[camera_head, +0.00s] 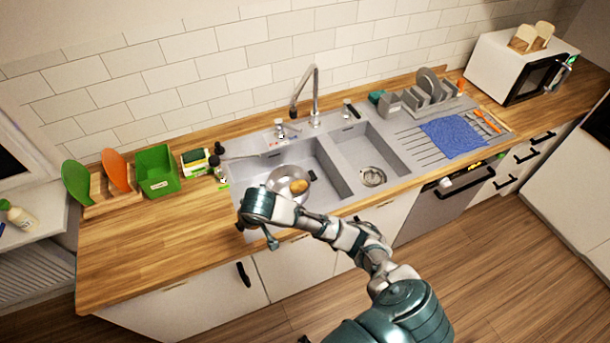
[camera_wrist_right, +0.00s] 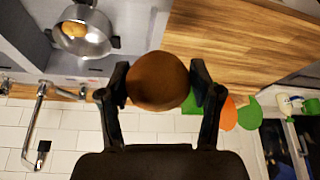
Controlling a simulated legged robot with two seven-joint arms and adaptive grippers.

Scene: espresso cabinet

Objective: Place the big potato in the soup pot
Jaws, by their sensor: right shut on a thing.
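My right gripper (camera_wrist_right: 158,74) is shut on a big round brown potato (camera_wrist_right: 157,92), one finger on each side of it. In the head view the right hand (camera_head: 258,208) is over the sink's front left edge, and the potato cannot be made out there. The metal soup pot (camera_head: 287,174) sits in the left sink basin, just beyond the hand. It also shows at the upper left of the wrist view (camera_wrist_right: 95,38). A smaller yellowish potato (camera_head: 299,186) lies inside the pot. The held potato is beside the pot in the wrist view. My left gripper is not in view.
The faucet (camera_head: 306,95) rises behind the basins. A green bin (camera_head: 157,172) and upright green and orange boards (camera_head: 117,172) stand left on the wooden counter (camera_head: 150,245). A dish rack (camera_head: 425,95), blue cloth (camera_head: 453,137) and microwave (camera_head: 515,68) are right. The counter's front left is clear.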

